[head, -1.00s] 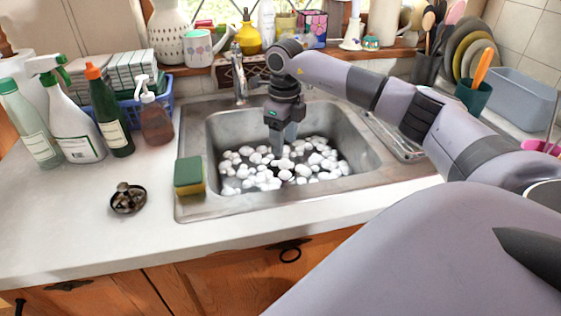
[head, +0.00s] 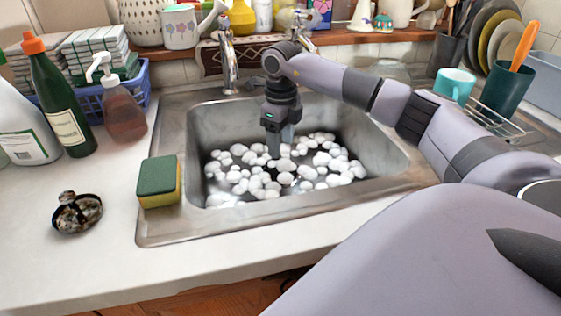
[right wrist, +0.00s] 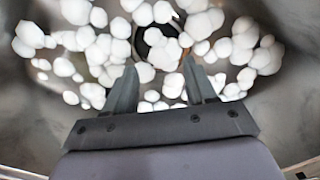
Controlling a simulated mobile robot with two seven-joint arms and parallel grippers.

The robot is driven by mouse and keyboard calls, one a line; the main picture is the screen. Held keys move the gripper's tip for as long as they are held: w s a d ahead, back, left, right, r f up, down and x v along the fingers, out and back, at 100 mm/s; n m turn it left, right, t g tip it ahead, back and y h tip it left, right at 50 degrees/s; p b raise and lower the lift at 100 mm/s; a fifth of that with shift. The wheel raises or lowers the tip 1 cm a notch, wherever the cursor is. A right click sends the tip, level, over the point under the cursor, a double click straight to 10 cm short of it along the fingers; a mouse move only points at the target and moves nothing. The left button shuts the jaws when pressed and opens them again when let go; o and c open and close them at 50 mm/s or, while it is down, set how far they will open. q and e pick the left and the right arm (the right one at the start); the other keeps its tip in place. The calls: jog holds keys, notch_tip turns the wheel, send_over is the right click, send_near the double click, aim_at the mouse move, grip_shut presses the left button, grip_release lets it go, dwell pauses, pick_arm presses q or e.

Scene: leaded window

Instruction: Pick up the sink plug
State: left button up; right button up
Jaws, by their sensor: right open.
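A dark round thing (right wrist: 152,37) shows among white foam lumps on the sink floor in the right wrist view, partly covered; I cannot tell whether it is the sink plug or the open drain. My right gripper (head: 274,150) points down inside the sink, its fingertips near the foam. In the right wrist view its two fingers (right wrist: 158,64) are apart with nothing gripped, and the dark round thing lies just beyond the tips. A round dark metal piece with a knob (head: 77,212) lies on the counter left of the sink. My left gripper is not in view.
The steel sink (head: 155,228) has raised walls around my gripper, with a faucet (head: 229,65) behind. A green and yellow sponge (head: 159,182) sits at its left rim. Bottles, including a soap dispenser (head: 123,108), stand at left. The front left counter (head: 70,275) is clear.

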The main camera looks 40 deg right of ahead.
aim_at(281, 168)
notch_tip(281, 168, down, 7)
jog(key=shift+f, duration=0.15)
grip_shut()
dwell(0.4)
